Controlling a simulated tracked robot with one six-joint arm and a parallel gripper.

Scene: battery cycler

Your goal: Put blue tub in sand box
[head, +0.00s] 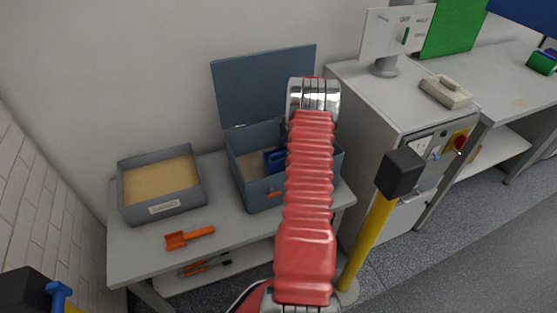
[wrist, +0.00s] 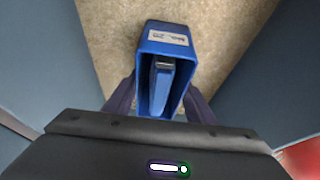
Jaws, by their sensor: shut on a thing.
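The blue tub (wrist: 166,42) is between the fingers of my gripper (wrist: 160,98) in the wrist view. Sand-coloured material shows beyond the tub, with blue-grey walls on both sides. In the head view the blue tub (head: 274,159) is partly visible inside the blue-grey box (head: 262,195) with its lid (head: 262,85) raised. My red arm hides the gripper and part of the box. I cannot tell whether the tub touches the sand.
A grey open tray (head: 164,209) of sand stands left of the box on the bench (head: 135,250). An orange scoop (head: 188,238) lies in front. A grey cabinet (head: 385,110) stands right of the bench. A yellow post (head: 368,240) with a black top stands at front right.

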